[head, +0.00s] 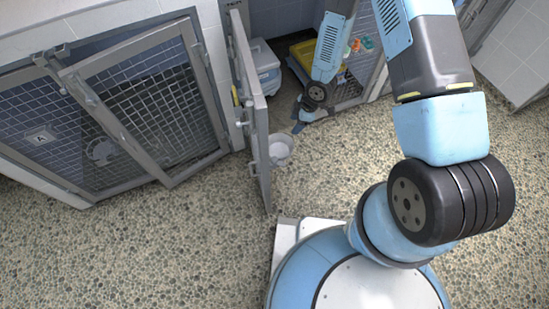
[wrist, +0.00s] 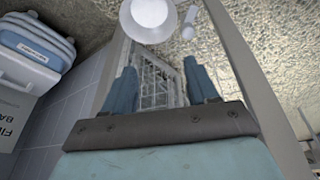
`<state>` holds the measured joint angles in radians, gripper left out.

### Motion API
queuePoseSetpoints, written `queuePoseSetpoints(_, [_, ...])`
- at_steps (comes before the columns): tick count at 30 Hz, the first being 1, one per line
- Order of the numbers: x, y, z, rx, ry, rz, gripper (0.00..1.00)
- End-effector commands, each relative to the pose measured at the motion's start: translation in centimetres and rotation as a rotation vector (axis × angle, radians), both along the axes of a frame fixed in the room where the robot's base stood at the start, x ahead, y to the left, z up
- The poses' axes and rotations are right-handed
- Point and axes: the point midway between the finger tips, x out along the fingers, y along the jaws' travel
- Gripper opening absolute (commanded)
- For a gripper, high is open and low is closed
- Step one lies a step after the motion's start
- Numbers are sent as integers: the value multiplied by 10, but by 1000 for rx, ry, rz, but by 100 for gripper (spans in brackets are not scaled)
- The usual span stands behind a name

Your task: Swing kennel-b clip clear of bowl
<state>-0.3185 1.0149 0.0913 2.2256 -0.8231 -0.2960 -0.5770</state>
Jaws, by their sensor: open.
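The grey mesh door (head: 252,105) of the middle kennel stands swung out, seen nearly edge-on in the head view. Its mesh (wrist: 155,88) and grey frame show beyond my fingers in the wrist view. A white round bowl (head: 281,149) is just right of the door, and at the top of the wrist view (wrist: 150,14). A small pale elongated piece (wrist: 188,23) is right of the bowl there; I cannot tell whether it is the clip. My gripper (head: 299,124) is just above the bowl in the picture, fingers apart (wrist: 163,85), nothing visibly held.
Kennel A's mesh doors (head: 150,100) are at the left. A blue-grey box (head: 264,66) sits inside the middle kennel, and a yellow container (head: 304,52) stands further right. The pebbled floor (head: 170,240) is clear at the front left. My arm hides much of the right side.

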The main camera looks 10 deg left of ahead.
Motion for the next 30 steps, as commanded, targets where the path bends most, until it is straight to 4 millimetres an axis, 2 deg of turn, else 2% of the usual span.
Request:
queuePoseSetpoints(1, [-13, 4, -16, 11, 20, 27, 58])
queuePoseSetpoints(3, [-26, 9, -30, 31, 37, 60, 58])
queuePoseSetpoints(9, [-48, 17, -54, 66, 64, 112, 58])
queuePoseSetpoints(17, [-54, 24, -72, 72, 70, 122, 58])
queuePoseSetpoints(30, [-62, 48, -135, 70, 69, 122, 58])
